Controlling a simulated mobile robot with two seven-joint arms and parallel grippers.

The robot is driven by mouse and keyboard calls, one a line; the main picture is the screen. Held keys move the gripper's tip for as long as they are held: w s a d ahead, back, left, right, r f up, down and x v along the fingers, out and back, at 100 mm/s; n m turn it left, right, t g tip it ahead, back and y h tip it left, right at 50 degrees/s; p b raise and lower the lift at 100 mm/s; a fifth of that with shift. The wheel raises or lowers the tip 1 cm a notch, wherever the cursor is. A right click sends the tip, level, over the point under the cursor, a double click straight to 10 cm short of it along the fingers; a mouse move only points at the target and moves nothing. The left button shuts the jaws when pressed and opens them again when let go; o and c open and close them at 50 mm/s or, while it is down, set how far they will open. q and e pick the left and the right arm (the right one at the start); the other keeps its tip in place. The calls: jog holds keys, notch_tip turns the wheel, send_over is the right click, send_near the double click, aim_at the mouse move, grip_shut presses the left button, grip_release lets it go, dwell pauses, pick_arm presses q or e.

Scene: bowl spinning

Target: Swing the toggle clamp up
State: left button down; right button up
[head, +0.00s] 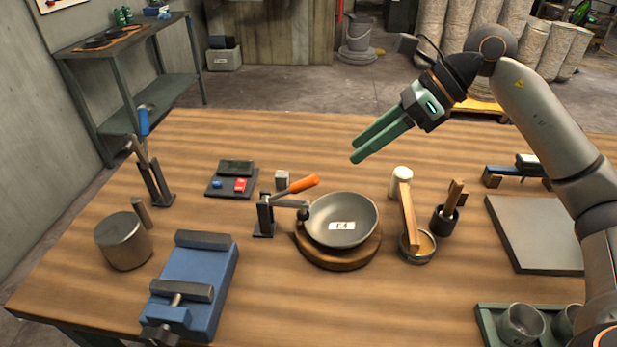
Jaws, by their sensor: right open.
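The toggle clamp (264,216) stands on the table at the left of a grey bowl (355,212). Its orange handle (305,184) slants up to the right, and its arm reaches right so that its dark tip (303,214) is at the bowl's left rim. The bowl sits on a round wooden base (338,260) and carries a small white label. My right gripper (362,148) is open and empty, with green fingers pointing down and left. It hangs above and to the right of the handle, apart from it. My left gripper is out of view.
A control box (232,181) with blue and red buttons stands behind left of the clamp. A blue vise (205,275) is at front left. A wooden-handled tool (408,215) in a small pot and a dark cup (445,221) stand right of the bowl.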

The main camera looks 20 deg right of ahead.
aim_at(316, 176)
jog(key=shift+m, duration=0.5)
jog(key=x, duration=0.8)
jog(key=p+x, duration=0.1)
jog(key=x, duration=0.3)
jog(key=shift+a+r, duration=0.2)
jog(key=shift+a, duration=0.25)
jog(key=shift+c, duration=0.3)
grip_shut()
